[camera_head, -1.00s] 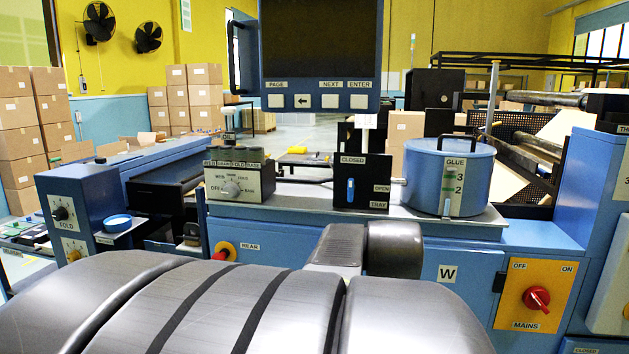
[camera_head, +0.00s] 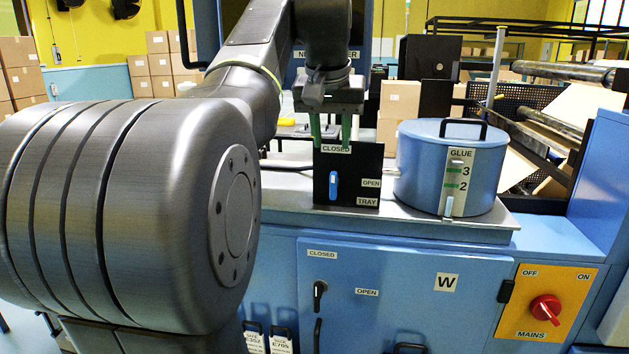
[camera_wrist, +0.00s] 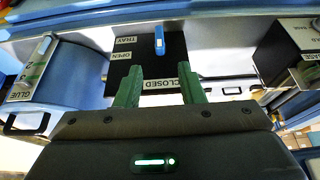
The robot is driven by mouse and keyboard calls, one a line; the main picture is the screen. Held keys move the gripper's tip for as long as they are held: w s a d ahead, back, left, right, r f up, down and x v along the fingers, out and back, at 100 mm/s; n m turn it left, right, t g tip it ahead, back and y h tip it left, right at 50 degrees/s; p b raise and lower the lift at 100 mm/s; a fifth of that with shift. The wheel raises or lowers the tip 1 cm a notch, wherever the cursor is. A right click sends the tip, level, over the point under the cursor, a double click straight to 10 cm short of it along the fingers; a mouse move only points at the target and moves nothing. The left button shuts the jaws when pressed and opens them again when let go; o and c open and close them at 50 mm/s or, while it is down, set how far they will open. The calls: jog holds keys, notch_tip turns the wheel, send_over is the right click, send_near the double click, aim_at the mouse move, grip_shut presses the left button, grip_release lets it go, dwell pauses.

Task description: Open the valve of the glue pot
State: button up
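The glue pot (camera_head: 420,170) is a blue lidded drum with a black handle and a level strip marked 2 and 3. It stands on the grey ledge and also shows at the left of the wrist view (camera_wrist: 75,80). Left of it is a black valve plate (camera_head: 348,192) labelled CLOSED, OPEN and TRAY. Its blue lever (camera_head: 333,186) stands upright, in line with the CLOSED label above; it also shows in the wrist view (camera_wrist: 159,40). My gripper (camera_head: 331,146) has green fingers, apart and empty, at the plate's top edge, above the lever. In the wrist view the fingers (camera_wrist: 158,90) flank the CLOSED label.
A cabinet door below has its own black handle (camera_head: 319,292) with CLOSED and OPEN labels. A red MAINS knob (camera_head: 545,309) on a yellow plate is at lower right. A dark screen panel (camera_head: 375,60) stands behind my arm.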

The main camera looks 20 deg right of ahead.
aim_at(333, 175)
jog(key=x, duration=1.2)
jog(key=shift+f, duration=0.3)
grip_shut()
